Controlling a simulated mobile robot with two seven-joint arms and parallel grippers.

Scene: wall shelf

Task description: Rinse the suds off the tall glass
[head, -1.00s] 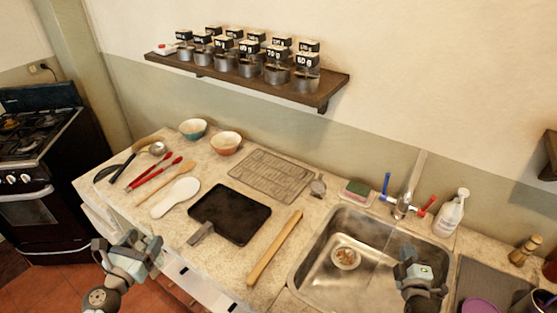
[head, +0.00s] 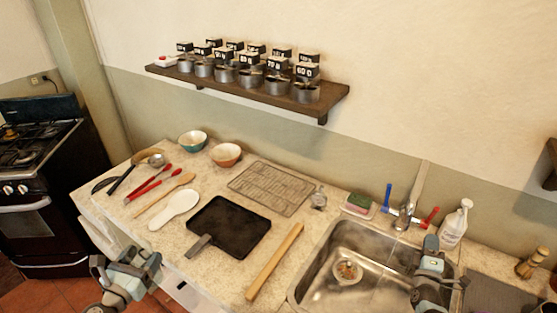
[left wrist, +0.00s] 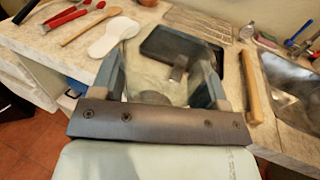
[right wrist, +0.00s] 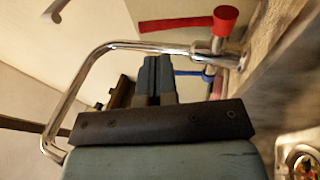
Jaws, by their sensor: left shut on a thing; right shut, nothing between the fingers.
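A clear tall glass (left wrist: 150,75) is between the fingers of my left gripper (left wrist: 163,85) in the left wrist view; the counter shows through it, and I cannot make out suds on it. In the head view the left gripper (head: 145,268) is in front of the counter's left part. The tap (head: 403,218) stands behind the sink (head: 375,235), with a blue handle (head: 388,192) and a red handle (head: 431,216). My right gripper (head: 431,243) is shut and empty over the sink's right side. In the right wrist view its fingers (right wrist: 158,62) are near the chrome spout (right wrist: 85,75) and red handle (right wrist: 226,20).
A strainer (head: 347,271) with scraps is in the sink. A soap bottle (head: 454,224) stands right of the tap, a sponge (head: 359,201) left of it. A shelf (head: 250,92) holds tins.

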